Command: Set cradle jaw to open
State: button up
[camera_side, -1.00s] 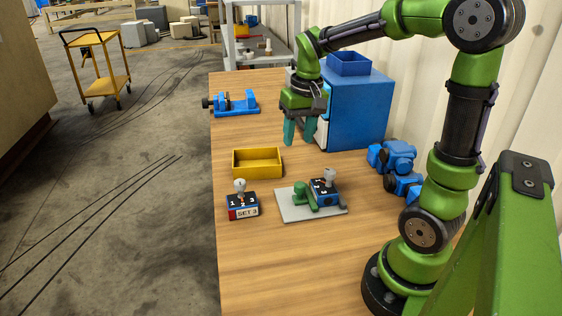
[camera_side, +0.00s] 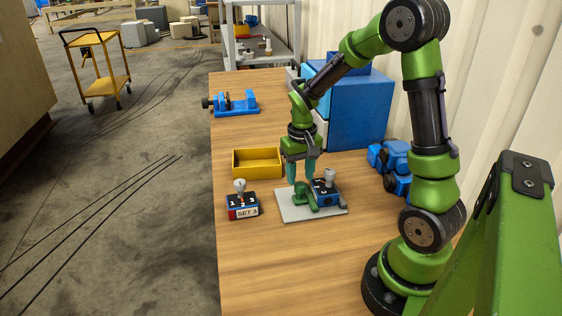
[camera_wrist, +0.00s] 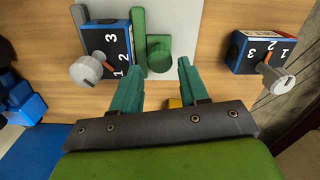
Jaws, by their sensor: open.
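The cradle is a light grey plate (camera_side: 290,212) on the table, carrying green jaw parts (camera_side: 302,197) and a blue dial block (camera_side: 325,197) with a grey knob (camera_side: 330,176). In the wrist view, the green parts (camera_wrist: 138,40) stand beside the dial block (camera_wrist: 103,40), which is marked 1, 2, 3. Its knob (camera_wrist: 84,70) has an orange mark near the 1 and 2. My gripper (camera_side: 302,181) is open, fingers down, just above the green parts.
A second dial block (camera_side: 243,207) labelled SET 3 stands left of the plate. A yellow tray (camera_side: 257,163) is behind it. A blue vise (camera_side: 235,104), a blue cabinet (camera_side: 360,110) and blue parts (camera_side: 392,160) stand farther off. The front table is clear.

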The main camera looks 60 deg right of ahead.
aim_at(299, 184)
jog(key=shift+f, duration=1.6)
jog(key=shift+w+a, duration=0.1)
grip_shut()
